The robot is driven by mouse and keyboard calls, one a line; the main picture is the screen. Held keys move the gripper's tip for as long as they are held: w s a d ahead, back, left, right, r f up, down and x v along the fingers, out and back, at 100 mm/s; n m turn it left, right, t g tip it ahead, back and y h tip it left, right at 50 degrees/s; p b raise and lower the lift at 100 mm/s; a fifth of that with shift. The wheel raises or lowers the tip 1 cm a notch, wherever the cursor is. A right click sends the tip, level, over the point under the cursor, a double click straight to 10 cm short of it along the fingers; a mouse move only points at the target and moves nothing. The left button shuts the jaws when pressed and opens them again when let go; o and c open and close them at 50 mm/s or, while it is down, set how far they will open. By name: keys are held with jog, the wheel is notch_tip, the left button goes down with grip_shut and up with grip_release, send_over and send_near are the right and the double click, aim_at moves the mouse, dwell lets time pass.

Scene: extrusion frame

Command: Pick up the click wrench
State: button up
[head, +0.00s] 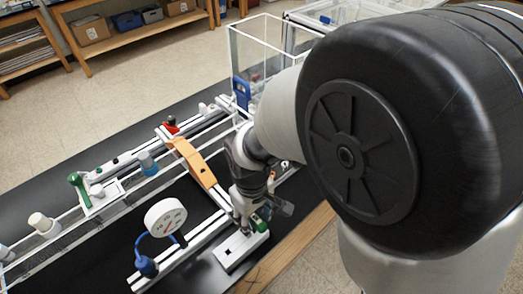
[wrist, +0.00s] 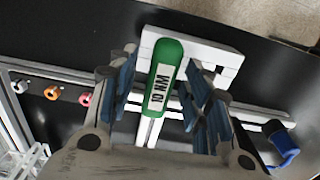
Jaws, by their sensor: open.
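The click wrench (wrist: 165,78) has a green handle with a white label reading "10 NM", seen in the wrist view. Part of its green handle (head: 263,214) shows beside my gripper in the head view. My gripper (wrist: 163,88) is open, with one blue-padded finger on each side of the green handle. There are visible gaps between handle and fingers. In the head view my gripper (head: 262,204) is low over the frame's near right end. The wrench's far part is hidden.
A white slotted block (head: 241,250) lies by the wrench. A round gauge (head: 165,217) with a blue hose stands to the left. An orange curved bracket (head: 192,163) sits on the rails close behind. Another green-handled part (head: 77,183) is far left. A clear-walled box (head: 262,45) stands behind.

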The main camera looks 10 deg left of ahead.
jog(key=shift+r, duration=0.1)
jog(key=shift+c, duration=0.2)
grip_shut()
dwell(0.4)
notch_tip(320, 180, up, 20)
jog(key=p, duration=0.6)
jog(key=c, duration=0.6)
grip_release()
jog(key=shift+c, duration=0.2)
grip_shut()
jog(key=shift+r, duration=0.1)
